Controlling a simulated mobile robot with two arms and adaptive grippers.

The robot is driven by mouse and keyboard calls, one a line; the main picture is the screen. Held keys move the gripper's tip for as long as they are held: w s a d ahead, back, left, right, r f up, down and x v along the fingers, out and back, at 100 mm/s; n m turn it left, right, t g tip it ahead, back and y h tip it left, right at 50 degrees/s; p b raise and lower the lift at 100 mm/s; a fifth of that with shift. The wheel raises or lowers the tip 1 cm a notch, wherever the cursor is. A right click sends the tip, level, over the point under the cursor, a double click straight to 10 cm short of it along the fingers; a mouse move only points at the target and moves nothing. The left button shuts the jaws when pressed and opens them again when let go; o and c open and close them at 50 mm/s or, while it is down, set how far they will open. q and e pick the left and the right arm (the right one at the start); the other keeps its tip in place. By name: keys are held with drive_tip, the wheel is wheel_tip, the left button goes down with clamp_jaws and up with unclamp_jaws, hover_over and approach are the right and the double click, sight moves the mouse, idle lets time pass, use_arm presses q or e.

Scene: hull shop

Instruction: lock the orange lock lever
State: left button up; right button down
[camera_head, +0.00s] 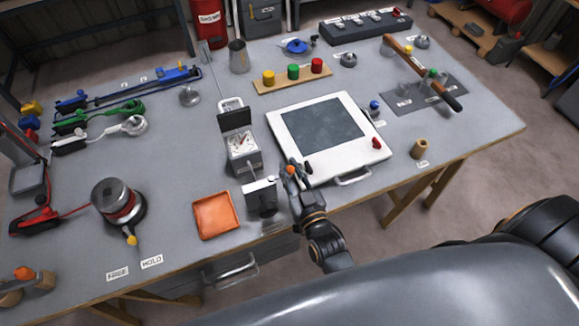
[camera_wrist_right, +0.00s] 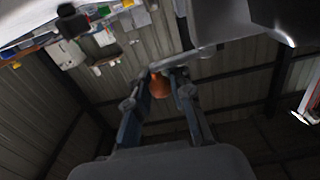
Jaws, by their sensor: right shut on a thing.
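The orange lock lever's knob (camera_head: 291,169) shows at the tip of my right gripper, beside a small grey-and-white box (camera_head: 260,197) near the front edge of the bench. My right gripper (camera_head: 296,174) comes in from the front and is shut on the knob. In the right wrist view the orange knob (camera_wrist_right: 160,86) sits between the two fingertips, with a pale bar just above it. The lever's arm and pivot are mostly hidden, so I cannot tell its exact angle. My left gripper is not in view.
An open-lidded meter box (camera_head: 243,158) stands behind the grey-and-white box. An orange tray (camera_head: 215,216) lies to the left. A drawer handle (camera_head: 232,270) juts out below the bench edge.

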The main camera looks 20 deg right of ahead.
drive_tip(key=shift+s, duration=0.1)
drive_tip(key=c, duration=1.4)
unclamp_jaws()
drive_tip(key=shift+o, duration=1.1)
drive_tip(key=s, duration=1.2)
drive_tip(key=shift+s+d+f, duration=0.1)
